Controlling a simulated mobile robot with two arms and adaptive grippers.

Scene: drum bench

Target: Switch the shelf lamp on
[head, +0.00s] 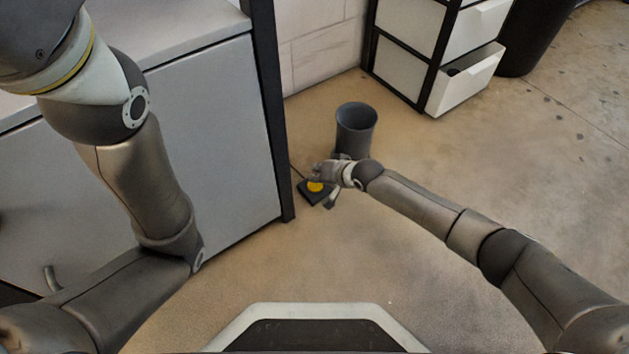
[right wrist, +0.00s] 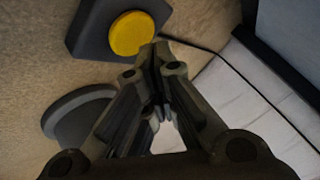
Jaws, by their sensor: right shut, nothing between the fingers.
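A dark square floor switch with a round yellow button (head: 315,186) lies on the floor beside the cabinet's corner post. The yellow button also shows in the right wrist view (right wrist: 130,33), on its dark box (right wrist: 90,35). My right gripper (head: 321,174) is shut and empty, reaching over the switch. In the right wrist view its closed fingertips (right wrist: 155,50) appear close to the button's edge; I cannot tell whether they touch. My left arm shows at the left, but its gripper is out of frame. No lamp is in view.
A grey cylindrical bin (head: 356,128) stands just behind my right gripper. A thin cable (right wrist: 205,48) runs from the switch. A grey cabinet (head: 215,130) stands left. A white drawer unit (head: 440,45) has its lower drawer open.

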